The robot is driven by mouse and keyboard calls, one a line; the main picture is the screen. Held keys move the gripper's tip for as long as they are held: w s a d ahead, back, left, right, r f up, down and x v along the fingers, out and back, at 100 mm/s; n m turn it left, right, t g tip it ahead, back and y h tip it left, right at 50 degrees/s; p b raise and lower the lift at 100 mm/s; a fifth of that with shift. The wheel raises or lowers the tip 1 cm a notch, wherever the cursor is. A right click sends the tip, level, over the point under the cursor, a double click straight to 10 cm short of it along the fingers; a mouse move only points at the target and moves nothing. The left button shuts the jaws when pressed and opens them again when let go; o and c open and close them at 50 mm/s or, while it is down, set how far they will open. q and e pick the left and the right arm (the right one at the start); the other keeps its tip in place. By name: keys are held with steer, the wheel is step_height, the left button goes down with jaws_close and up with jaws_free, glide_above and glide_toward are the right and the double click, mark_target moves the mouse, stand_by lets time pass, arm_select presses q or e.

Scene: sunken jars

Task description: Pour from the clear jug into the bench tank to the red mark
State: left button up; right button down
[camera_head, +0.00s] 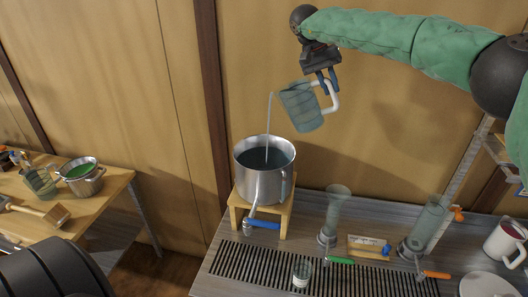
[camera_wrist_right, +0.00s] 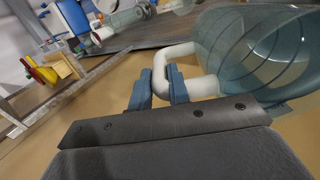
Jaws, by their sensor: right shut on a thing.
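The clear jug (camera_head: 302,108) is bluish with a white handle (camera_head: 333,98). It is tilted left, high above a steel pot (camera_head: 262,184). A thin pale stream (camera_head: 268,125) falls from its lip into the pot, which holds dark liquid. The pot has a blue-handled tap (camera_head: 262,224) and stands on a wooden stand (camera_head: 237,213). My right gripper (camera_head: 329,82) is shut on the jug's handle; the right wrist view shows its blue fingers (camera_wrist_right: 160,88) around the handle and the jug (camera_wrist_right: 262,50) beside them. I cannot make out a red mark. My left gripper is not in view.
Clear cylinders with a green tap (camera_head: 340,260) and an orange tap (camera_head: 435,274) stand right of the pot. A small glass (camera_head: 301,272) is on the slatted drain (camera_head: 250,262). A white mug (camera_head: 506,242) and plate (camera_head: 487,284) are far right. A wooden table (camera_head: 110,187) is left.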

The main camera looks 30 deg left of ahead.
steer(key=shift+w+r+h, duration=0.1)
steer(key=shift+r+h, duration=0.3)
steer(key=shift+r, duration=0.05)
stand_by(0.6)
steer(key=shift+s+a+f+t+h, duration=0.25)
steer(key=shift+a+f+h, duration=0.1)
steer(key=shift+a+h, duration=0.25)
steer(key=shift+s+a+f+t+h, duration=0.1)
steer(key=shift+a+f+t+h, duration=0.25)
steer(key=shift+h, duration=0.35)
stand_by(1.9)
